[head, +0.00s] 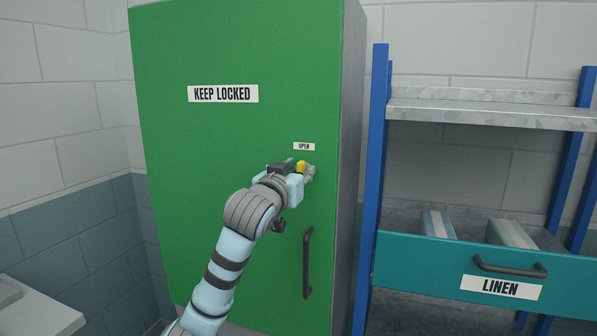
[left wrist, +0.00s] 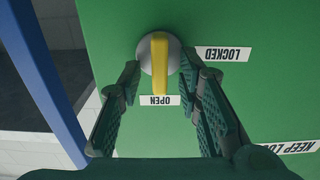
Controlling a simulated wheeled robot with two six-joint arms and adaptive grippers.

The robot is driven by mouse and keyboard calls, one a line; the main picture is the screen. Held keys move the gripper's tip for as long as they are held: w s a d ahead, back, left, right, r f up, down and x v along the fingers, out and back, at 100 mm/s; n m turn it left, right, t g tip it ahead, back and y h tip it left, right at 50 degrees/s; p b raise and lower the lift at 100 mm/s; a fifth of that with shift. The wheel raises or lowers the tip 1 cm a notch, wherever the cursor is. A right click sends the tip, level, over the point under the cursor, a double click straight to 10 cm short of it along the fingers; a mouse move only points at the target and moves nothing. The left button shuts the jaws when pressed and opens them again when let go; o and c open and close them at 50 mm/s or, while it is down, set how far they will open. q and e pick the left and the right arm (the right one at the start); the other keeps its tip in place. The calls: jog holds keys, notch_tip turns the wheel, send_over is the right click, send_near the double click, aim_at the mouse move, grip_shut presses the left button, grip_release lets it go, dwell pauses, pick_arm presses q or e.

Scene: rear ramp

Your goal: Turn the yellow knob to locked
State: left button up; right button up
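The yellow knob (head: 301,167) is on the green cabinet door (head: 240,55), just below the OPEN label (head: 304,146). In the left wrist view, which is upside down, the yellow knob (left wrist: 160,68) is a bar on a round grey base, pointing at the OPEN label (left wrist: 160,100). The LOCKED label (left wrist: 222,54) is a quarter turn away; in the head view my arm hides it. My left gripper (left wrist: 159,72) is open, with one finger on each side of the knob and gaps to the yellow bar. My right gripper is not in view.
A black door handle (head: 307,263) is below the knob. A KEEP LOCKED sign (head: 223,94) is at upper left on the door. To the right stands a blue-posted shelf (head: 480,112) with a teal LINEN drawer (head: 420,265). A white surface (head: 40,310) is at lower left.

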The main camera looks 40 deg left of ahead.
pick_arm(q)
grip_shut()
jog(key=shift+n, duration=0.4)
jog(key=shift+s+a+f+n+b, duration=0.1)
jog(key=shift+a+f+n+b, duration=0.1)
jog(key=shift+n+b, duration=2.05)
jog(key=shift+a+f+n+b, duration=0.2)
jog(key=shift+n+b, duration=0.7)
jog(key=shift+n, duration=2.6)
jog(key=shift+s+a+f+n+b, duration=0.1)
jog(key=shift+f+n+b, duration=0.1)
jog(key=shift+n+b, duration=2.05)
jog(key=shift+n+p, duration=0.6)
jog(key=shift+n, duration=0.1)
grip_release()
